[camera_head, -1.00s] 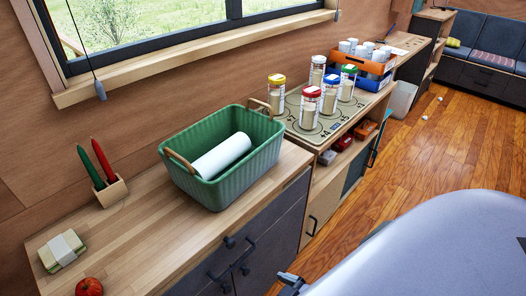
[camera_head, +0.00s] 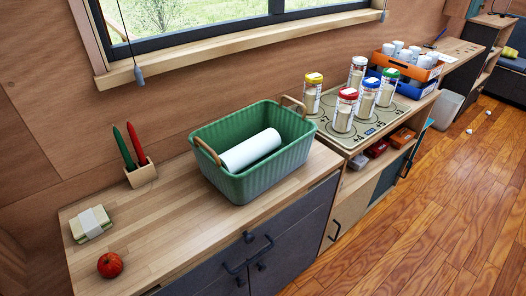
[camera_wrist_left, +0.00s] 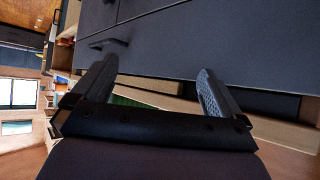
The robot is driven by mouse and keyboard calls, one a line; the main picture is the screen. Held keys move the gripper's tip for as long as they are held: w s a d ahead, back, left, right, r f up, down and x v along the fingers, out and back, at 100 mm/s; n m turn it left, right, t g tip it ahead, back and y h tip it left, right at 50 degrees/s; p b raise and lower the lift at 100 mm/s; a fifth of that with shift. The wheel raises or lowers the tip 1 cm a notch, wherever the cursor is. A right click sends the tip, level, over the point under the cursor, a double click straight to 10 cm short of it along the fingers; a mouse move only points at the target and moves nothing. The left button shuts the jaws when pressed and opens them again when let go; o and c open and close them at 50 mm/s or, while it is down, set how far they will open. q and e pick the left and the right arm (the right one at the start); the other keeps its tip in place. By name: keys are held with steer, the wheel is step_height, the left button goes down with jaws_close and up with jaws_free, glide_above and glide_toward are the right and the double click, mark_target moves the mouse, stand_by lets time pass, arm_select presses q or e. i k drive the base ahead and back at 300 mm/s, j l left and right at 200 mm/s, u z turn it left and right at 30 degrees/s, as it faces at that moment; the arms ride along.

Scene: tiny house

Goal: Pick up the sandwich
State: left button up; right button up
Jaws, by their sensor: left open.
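The sandwich (camera_head: 91,224), pale with a white wrapper band around it, lies at the left end of the wooden counter (camera_head: 180,232) in the head view. A red apple (camera_head: 110,265) sits just in front of it. In the left wrist view my left gripper (camera_wrist_left: 155,85) is open, its two dark fingers apart with nothing between them. It faces dark cabinet fronts (camera_wrist_left: 220,35); the sandwich does not show there. Neither gripper shows in the head view.
A green basket (camera_head: 262,182) with a white roll (camera_head: 250,150) stands mid-counter. A wooden holder (camera_head: 142,175) with a green and a red item stands behind the sandwich. Several jars (camera_head: 346,112) stand further right. The counter between sandwich and basket is clear.

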mark_target(89, 225)
steer(key=j+u, duration=0.1)
steer(key=u, duration=0.3)
steer(key=j+u, duration=0.1)
steer(key=u, duration=0.3)
steer(key=i+u, duration=0.1)
steer(key=u, duration=0.3)
steer(key=k+l, duration=0.1)
steer(key=l, duration=0.15)
steer(key=k+l, duration=0.15)
steer(key=l, duration=0.15)
steer(key=k+l+z, duration=0.1)
steer(key=l, duration=0.15)
